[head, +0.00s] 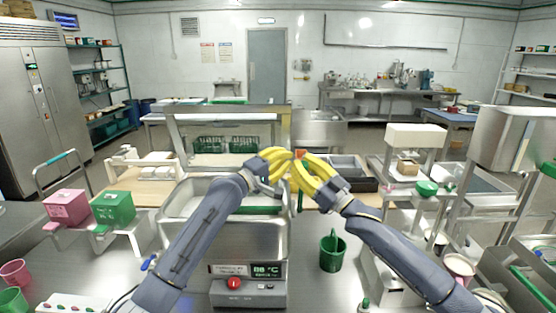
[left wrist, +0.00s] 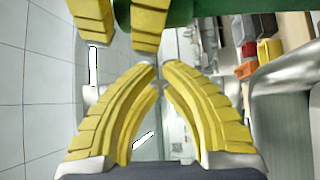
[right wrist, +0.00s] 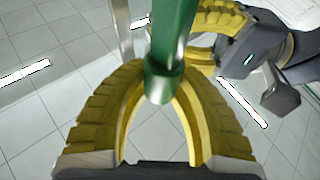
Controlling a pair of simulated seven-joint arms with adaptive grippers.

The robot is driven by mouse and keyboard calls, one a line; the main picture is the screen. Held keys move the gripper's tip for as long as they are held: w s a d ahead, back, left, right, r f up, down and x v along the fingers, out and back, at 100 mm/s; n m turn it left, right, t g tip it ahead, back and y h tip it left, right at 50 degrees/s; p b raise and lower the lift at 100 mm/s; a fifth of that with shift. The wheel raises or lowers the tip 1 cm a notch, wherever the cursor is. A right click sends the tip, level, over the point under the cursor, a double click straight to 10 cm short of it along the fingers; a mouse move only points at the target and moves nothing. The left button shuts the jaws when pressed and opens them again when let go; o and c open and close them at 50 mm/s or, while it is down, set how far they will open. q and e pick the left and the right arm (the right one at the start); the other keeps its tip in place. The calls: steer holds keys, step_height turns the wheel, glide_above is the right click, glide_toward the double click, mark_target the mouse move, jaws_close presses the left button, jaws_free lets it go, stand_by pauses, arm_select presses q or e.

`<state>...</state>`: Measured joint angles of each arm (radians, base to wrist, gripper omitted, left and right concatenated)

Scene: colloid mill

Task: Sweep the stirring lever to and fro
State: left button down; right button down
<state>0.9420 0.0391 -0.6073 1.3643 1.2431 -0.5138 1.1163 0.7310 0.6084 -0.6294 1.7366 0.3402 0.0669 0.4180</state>
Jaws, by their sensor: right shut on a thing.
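The stirring lever shows as a green rod with a rounded end (right wrist: 165,85) in the right wrist view. My right gripper (right wrist: 163,72) is shut on it, with the yellow fingers arching in from both sides. In the head view my right gripper (head: 300,164) is raised above the steel machine, and the fingers hide most of the lever. My left gripper (head: 287,158) is close beside it on the left. In the left wrist view its fingertips (left wrist: 160,68) almost meet, with no lever between them. Green parts (left wrist: 190,12) and the right gripper's yellow fingers cross the top there.
The machine's steel body has a control panel (head: 248,284) with a red knob and display in front. Pink (head: 66,206) and green (head: 113,206) boxes stand at left. A dark divided tray (head: 350,172) lies behind my right gripper.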

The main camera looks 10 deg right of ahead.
arm_select(q)
steer(key=shift+s+d+f, duration=0.15)
steer(key=shift+s+d, duration=0.1)
steer(key=shift+s, duration=0.5)
steer(key=shift+s+d+f, duration=0.1)
steer(key=shift+s+d, duration=0.1)
steer(key=shift+s, duration=0.5)
arm_select(e)
steer(key=shift+w+d+f, duration=0.1)
steer(key=shift+w+d, duration=0.05)
steer(key=shift+d, duration=0.15)
